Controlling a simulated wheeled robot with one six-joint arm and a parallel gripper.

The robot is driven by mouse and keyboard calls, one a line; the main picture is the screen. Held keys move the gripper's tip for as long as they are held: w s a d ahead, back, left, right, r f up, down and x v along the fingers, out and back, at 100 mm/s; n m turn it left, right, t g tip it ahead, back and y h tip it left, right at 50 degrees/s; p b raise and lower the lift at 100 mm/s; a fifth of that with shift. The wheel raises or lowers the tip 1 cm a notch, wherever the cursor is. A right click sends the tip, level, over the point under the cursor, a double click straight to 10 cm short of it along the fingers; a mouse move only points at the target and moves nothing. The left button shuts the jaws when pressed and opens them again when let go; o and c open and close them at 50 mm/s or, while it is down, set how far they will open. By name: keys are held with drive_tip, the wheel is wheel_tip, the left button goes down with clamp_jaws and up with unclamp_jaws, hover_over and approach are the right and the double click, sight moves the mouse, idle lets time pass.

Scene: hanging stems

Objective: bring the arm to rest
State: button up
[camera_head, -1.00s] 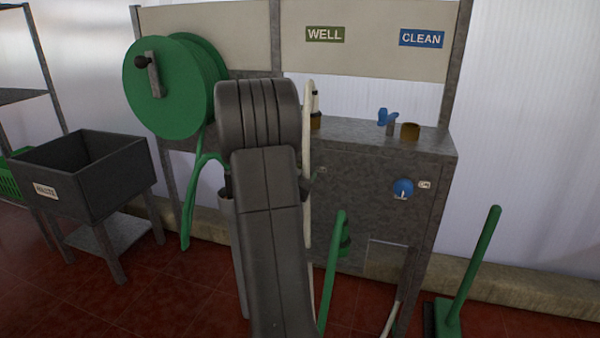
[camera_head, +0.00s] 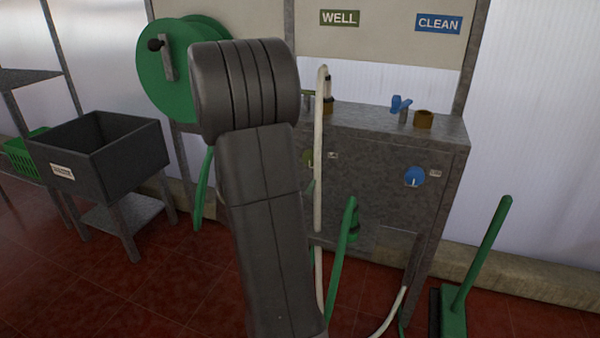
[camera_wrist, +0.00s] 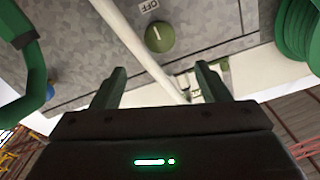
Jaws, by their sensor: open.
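My arm (camera_head: 268,220) rises through the middle of the head view, its bent joint high in front of the hose reel. My gripper (camera_wrist: 159,78) shows in the wrist view with its two green fingers spread apart and nothing between them. A white hose (camera_wrist: 140,48) runs behind the fingers, apart from them as far as I can tell. Behind the fingers is a grey metal panel with an olive knob (camera_wrist: 160,37) and an OFF label (camera_wrist: 148,5).
A metal cabinet (camera_head: 385,155) with a blue knob (camera_head: 414,177) stands behind my arm. The green hose reel (camera_head: 170,75) is at the back left. A dark waste bin (camera_head: 130,165) stands left, a green broom (camera_head: 480,255) right. Red floor (camera_head: 130,300) is open at front left.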

sight(310, 159)
idle(0.4)
drive_tip(key=b+x, duration=0.2)
drive_tip(key=x, duration=1.1)
drive_tip(key=shift+w+d+f, duration=0.1)
drive_tip(key=shift+w+d, duration=0.05)
drive_tip(key=shift+w, duration=0.1)
drive_tip(key=shift+p, duration=0.35)
drive_tip(key=shift+n, duration=0.4)
